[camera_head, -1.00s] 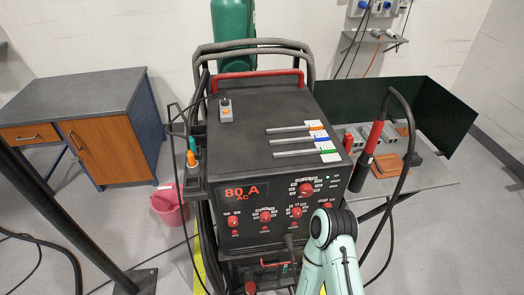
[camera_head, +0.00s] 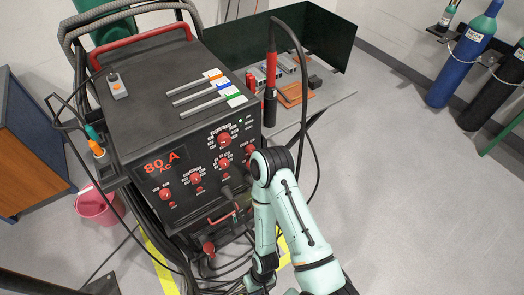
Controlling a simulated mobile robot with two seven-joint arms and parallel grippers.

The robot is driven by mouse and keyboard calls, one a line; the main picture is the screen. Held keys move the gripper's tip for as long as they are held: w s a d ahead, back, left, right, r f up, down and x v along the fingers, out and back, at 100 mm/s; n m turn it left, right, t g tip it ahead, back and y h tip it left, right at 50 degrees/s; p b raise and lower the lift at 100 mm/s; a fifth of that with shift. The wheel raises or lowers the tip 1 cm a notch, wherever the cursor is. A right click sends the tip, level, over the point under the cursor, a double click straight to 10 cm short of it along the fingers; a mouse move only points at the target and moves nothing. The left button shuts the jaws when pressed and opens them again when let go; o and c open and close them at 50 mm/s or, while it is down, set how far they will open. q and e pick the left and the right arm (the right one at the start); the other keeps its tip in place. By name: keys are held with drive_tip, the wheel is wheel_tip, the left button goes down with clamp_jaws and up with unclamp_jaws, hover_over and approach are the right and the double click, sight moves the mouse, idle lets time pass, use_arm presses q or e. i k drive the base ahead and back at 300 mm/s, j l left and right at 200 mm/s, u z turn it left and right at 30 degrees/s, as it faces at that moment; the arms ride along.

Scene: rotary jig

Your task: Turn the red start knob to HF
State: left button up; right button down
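The welding machine (camera_head: 150,80) has a black front panel with an "80 A AC" display (camera_head: 161,163). Several red knobs sit on the panel: one at the top (camera_head: 224,139), one below it (camera_head: 224,162), one in the middle (camera_head: 196,179), one at the left (camera_head: 165,194) and one at the right (camera_head: 251,149). Their labels are too small to read, so I cannot tell which is the start knob or where it points. My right arm stands in front of the machine's right side, its elbow close to the right knob. Neither gripper's fingertips show.
A torch with a red handle (camera_head: 271,70) and cable stands at the side table (camera_head: 325,98). Cables hang at the machine's left, above a pink bucket (camera_head: 96,206). Gas cylinders (camera_head: 465,60) stand at the far right. The floor at right is clear.

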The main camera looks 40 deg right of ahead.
sight(250, 148)
drive_tip(key=k+z, duration=0.15)
drive_tip(key=z, duration=1.2)
drive_tip(key=i+u, duration=0.3)
drive_tip(key=i, duration=0.3)
